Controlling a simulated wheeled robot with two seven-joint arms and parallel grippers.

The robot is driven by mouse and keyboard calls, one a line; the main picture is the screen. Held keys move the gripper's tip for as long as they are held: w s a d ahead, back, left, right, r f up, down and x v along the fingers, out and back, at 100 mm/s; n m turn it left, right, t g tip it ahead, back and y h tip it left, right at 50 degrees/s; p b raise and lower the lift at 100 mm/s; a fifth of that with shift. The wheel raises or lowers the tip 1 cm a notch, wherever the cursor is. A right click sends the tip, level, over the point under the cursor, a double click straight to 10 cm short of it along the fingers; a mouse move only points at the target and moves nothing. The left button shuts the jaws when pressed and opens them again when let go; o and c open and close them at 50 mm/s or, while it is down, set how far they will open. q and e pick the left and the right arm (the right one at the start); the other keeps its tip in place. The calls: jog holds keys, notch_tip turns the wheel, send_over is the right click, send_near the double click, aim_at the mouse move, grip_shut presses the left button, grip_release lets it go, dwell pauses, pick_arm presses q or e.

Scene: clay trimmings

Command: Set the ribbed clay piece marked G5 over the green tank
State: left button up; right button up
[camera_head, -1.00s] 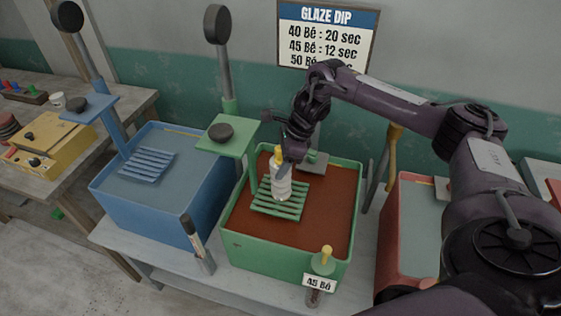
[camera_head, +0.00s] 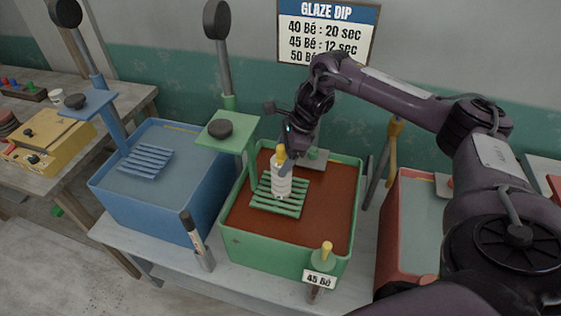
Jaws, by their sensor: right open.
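The ribbed clay piece (camera_head: 281,184), white with a yellow top, stands upright on the green slatted rack (camera_head: 262,206) over the green tank (camera_head: 285,258). The tank holds dark red-brown liquid. No G5 mark is readable on the piece. My right gripper (camera_head: 287,162) is open, close by the yellow top of the piece and slightly behind it. Its fingers partly overlap the top in the picture, so I cannot tell whether they touch it. My left gripper is not in view.
A blue tank (camera_head: 160,202) with its own rack (camera_head: 146,161) stands to the left, a red tank (camera_head: 392,245) to the right. A green lever post (camera_head: 228,104) rises beside the green tank. A "45 Bé" tag (camera_head: 319,279) is at its front. A glaze sign (camera_head: 327,33) hangs behind.

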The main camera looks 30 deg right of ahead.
jog(key=b+v, duration=0.1)
jog(key=v, duration=0.3)
pick_arm(q)
jog(key=shift+p, duration=0.9)
pick_arm(e)
jog(key=v, duration=0.6)
